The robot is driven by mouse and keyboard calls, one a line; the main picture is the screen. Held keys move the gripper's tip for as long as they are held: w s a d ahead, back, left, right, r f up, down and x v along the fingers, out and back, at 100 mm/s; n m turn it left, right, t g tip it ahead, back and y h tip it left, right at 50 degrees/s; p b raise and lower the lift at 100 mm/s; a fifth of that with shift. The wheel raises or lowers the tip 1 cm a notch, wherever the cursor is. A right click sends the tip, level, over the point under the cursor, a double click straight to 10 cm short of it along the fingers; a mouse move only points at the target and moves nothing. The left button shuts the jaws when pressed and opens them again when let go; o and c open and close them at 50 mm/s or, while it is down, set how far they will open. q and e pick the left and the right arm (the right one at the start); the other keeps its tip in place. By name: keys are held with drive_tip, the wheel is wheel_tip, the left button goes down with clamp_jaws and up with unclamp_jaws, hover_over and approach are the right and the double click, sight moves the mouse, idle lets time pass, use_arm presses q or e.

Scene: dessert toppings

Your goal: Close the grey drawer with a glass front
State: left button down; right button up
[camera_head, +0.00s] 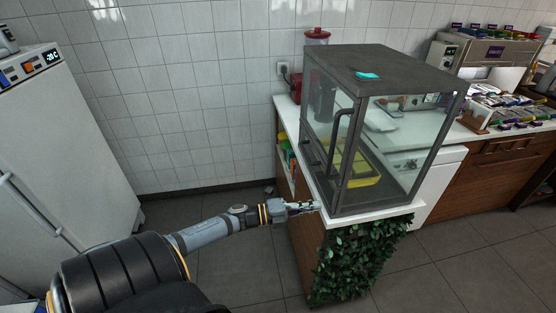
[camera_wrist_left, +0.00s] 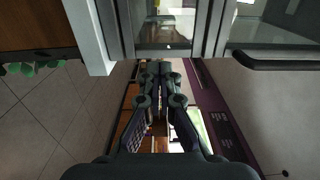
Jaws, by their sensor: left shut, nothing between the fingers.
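The grey-framed glass case (camera_head: 400,68) stands on the white-topped counter. Its glass front faces left in the head view and carries a dark vertical handle (camera_head: 335,140). I cannot tell from this angle how far the front stands out from the case. My left gripper (camera_head: 314,206) is low beside the front's bottom edge, near the counter corner, with its fingers shut and empty. In the left wrist view the shut fingertips (camera_wrist_left: 160,68) point at the grey lower frame (camera_wrist_left: 207,30), and the dark handle (camera_wrist_left: 275,62) is at the right. My right gripper is out of view.
A yellow tray (camera_head: 362,180) lies inside the case. A small turquoise item (camera_head: 367,75) lies on its top. Green foliage (camera_head: 352,262) covers the counter end below my gripper. A white fridge (camera_head: 55,150) stands at the left. The floor between is clear.

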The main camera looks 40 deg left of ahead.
use_arm(q)
drive_tip(key=p+v, duration=0.3)
drive_tip(key=v, duration=0.7)
drive_tip(key=s+a+f+n+y, duration=0.2)
drive_tip(key=a+f+n+y, duration=0.65)
drive_tip(key=f, duration=0.55)
drive_tip(key=s+a+f+n+g+y, duration=0.1)
drive_tip(key=s+f+n+g+y, duration=0.15)
drive_tip(key=f, duration=0.35)
drive_tip(key=s+a+f+n+g+y, duration=0.1)
drive_tip(key=s+f+n, duration=0.3)
drive_tip(key=f, duration=0.3)
drive_tip(key=s+d+f+n+g, duration=0.4)
drive_tip(key=s+f+n, duration=0.1)
drive_tip(key=s+f, duration=0.5)
drive_tip(key=s+d+f+n+g, duration=0.5)
drive_tip(key=s+d+f, duration=0.4)
drive_tip(key=s+d, duration=0.4)
drive_tip(key=shift+s+d+f+g+h, duration=0.35)
drive_tip(key=shift+d+g, duration=0.1)
drive_tip(key=shift+d, duration=0.15)
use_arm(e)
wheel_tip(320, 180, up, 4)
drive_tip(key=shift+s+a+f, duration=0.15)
